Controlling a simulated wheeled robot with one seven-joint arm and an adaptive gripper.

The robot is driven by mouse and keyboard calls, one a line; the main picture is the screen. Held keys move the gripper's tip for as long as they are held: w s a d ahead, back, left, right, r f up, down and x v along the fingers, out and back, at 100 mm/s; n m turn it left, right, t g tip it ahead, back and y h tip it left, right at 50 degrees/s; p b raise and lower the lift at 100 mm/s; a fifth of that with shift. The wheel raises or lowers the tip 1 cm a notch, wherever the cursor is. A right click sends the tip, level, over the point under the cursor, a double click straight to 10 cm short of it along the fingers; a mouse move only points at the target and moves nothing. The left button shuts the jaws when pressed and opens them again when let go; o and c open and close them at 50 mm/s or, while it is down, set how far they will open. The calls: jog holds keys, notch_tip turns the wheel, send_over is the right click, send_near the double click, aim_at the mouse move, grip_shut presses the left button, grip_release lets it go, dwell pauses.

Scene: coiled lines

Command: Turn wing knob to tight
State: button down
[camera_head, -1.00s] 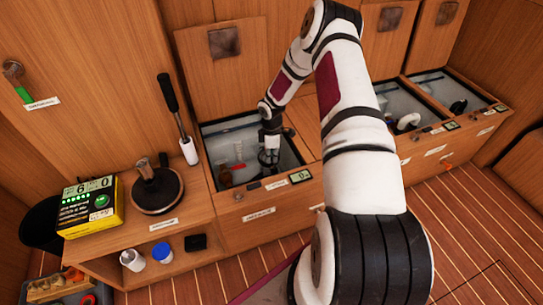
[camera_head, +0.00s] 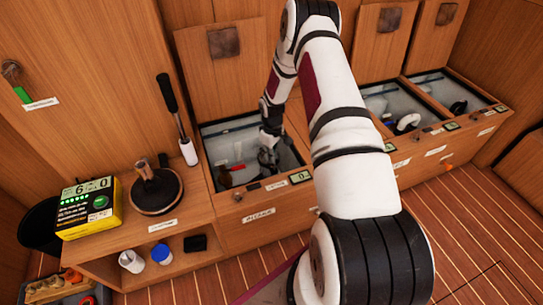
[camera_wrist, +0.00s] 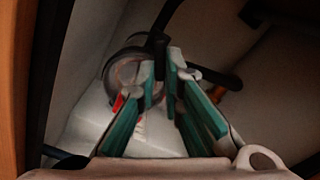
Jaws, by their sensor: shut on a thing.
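My gripper (camera_wrist: 168,75) reaches down into the open left locker (camera_head: 208,160). In the wrist view its green-padded fingers are close together at a dark knob-like part (camera_wrist: 156,42), which I take to be the wing knob. The fingertips hide much of it, so its turn position cannot be read. A clear round bowl or ring (camera_wrist: 112,72) lies just left of the fingertips. In the head view my gripper (camera_head: 268,155) is small and dark, and the knob cannot be made out there.
The locker's raised lid (camera_head: 228,75) stands behind my arm. A dark hose (camera_wrist: 222,80) runs right of the fingers. Left of the locker are a pump handle (camera_head: 168,92), a round black-based fitting (camera_head: 155,190) and a yellow-black box (camera_head: 88,207). Other open lockers (camera_head: 400,105) lie right.

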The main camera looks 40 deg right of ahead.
jog(key=m, duration=0.4)
jog(key=shift+d+m, duration=0.25)
jog(key=shift+m, duration=0.05)
jog(key=shift+d+m+b, duration=0.2)
jog(key=shift+m+b, duration=0.15)
jog(key=shift+m, duration=1.85)
jog(key=shift+s, duration=0.1)
jog(key=c, duration=1.7)
grip_release()
jog(key=shift+r, duration=0.1)
notch_tip(320, 180, up, 12)
jog(key=shift+f, duration=0.1)
